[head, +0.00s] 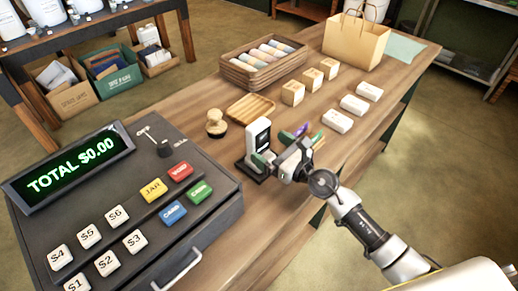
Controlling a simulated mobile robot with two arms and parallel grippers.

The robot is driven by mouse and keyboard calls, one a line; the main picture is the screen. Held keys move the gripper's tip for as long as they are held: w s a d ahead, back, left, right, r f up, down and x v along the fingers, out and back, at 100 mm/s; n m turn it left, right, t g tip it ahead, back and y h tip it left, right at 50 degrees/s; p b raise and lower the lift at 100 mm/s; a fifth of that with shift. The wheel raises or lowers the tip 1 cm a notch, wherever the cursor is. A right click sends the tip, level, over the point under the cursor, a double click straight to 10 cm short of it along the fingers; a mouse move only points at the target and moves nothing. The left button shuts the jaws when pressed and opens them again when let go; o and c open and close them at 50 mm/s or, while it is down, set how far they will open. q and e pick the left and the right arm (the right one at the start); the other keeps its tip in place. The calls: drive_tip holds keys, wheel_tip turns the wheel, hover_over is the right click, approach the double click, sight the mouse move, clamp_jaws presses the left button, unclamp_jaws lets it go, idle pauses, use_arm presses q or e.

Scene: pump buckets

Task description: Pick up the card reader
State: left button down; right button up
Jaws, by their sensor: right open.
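The card reader (258,135), a small upright white device with a dark screen, stands on a dark base on the wooden counter, just right of the cash register. My right gripper (284,148) is at the card reader's right side with its jaws apart. One green-tipped finger is close in front of the reader's lower part, and I cannot tell whether it touches. The other finger is off to the right, near a small purple patch. Part of the reader's base is hidden behind the gripper. My left gripper is not in view.
The cash register (222,206) fills the counter's left front. A wooden stamp (216,124) and a small wooden tray (251,107) are behind the reader. Farther back are a basket of rolls (241,78), several small blocks and a paper bag (356,42).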

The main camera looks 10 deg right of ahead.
sight(263, 142)
drive_tip(key=shift+w+a+r, duration=0.25)
drive_tip(key=shift+w+a, duration=0.15)
drive_tip(key=shift+w, duration=0.1)
drive_tip(key=shift+w+a+r+p, duration=0.25)
drive_tip(key=shift+w+a+p, duration=0.15)
drive_tip(key=shift+a, duration=0.1)
drive_tip(key=shift+w+a+r+p, duration=0.2)
drive_tip(key=shift+w+a+p, duration=0.2)
drive_tip(key=shift+a, duration=0.05)
drive_tip(key=shift+w+a+f, duration=0.15)
drive_tip(key=shift+w+a, duration=0.15)
drive_tip(key=shift+w, duration=0.2)
drive_tip(key=shift+w+a+f, duration=0.15)
drive_tip(key=shift+w+a, duration=0.15)
drive_tip(key=shift+w, duration=0.15)
drive_tip(key=shift+s+d, duration=0.1)
drive_tip(key=shift+c, duration=1)
drive_tip(key=shift+r, duration=0.1)
drive_tip(key=c, duration=1)
